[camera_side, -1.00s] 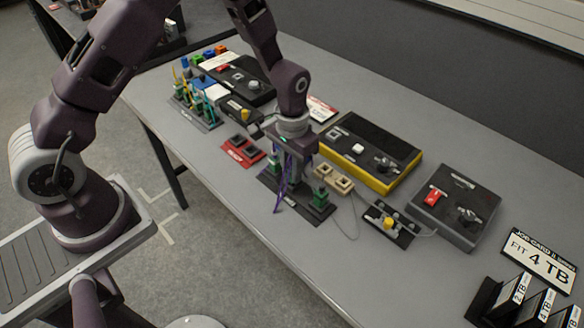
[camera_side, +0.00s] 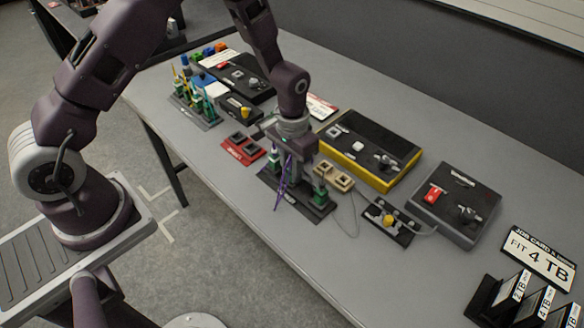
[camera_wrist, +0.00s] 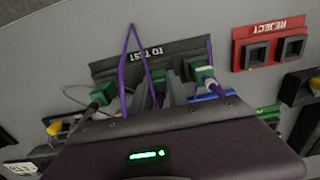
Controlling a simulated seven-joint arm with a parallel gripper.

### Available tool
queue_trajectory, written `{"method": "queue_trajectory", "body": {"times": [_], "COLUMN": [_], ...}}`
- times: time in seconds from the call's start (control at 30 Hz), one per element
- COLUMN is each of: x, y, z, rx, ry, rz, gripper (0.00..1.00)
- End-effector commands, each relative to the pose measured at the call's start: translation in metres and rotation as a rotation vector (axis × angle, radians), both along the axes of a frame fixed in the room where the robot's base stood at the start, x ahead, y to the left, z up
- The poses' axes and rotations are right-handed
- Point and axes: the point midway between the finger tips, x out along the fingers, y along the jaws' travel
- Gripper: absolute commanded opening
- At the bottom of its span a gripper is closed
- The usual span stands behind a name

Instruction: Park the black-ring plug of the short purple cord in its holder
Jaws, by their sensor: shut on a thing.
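My gripper (camera_side: 293,172) is low over the dark "TO TEST" board (camera_side: 268,187), shut on a plug of the purple cord. Green plugs stand at both ends of the board, one at left (camera_wrist: 104,94) and one at right (camera_wrist: 203,74) in the wrist view. The held plug's ring colour and the holder under it are hidden.
A red REJECT board (camera_side: 240,150) with two square sockets lies to the left. A tan two-socket block (camera_side: 333,177) and a yellow-edged black box (camera_side: 368,150) stand close on the right. A small board with a yellow knob (camera_side: 388,220) lies further right. The table front is clear.

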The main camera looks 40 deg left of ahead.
Motion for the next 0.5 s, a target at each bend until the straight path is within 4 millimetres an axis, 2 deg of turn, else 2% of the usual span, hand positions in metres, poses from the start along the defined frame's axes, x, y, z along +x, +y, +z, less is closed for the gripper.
{"method": "queue_trajectory", "body": {"times": [0.17, 0.2, 0.33, 0.5], "x": [0.0, 0.0, 0.0, 0.0], "y": [0.0, 0.0, 0.0, 0.0], "z": [-0.0002, -0.0005, -0.0004, -0.0004], "rx": [0.0, 0.0, 0.0, 0.0], "ry": [0.0, 0.0, 0.0, 0.0], "rz": [0.0, 0.0, 0.0, 0.0], "gripper": [0.0, 0.21, 0.45, 0.45]}}
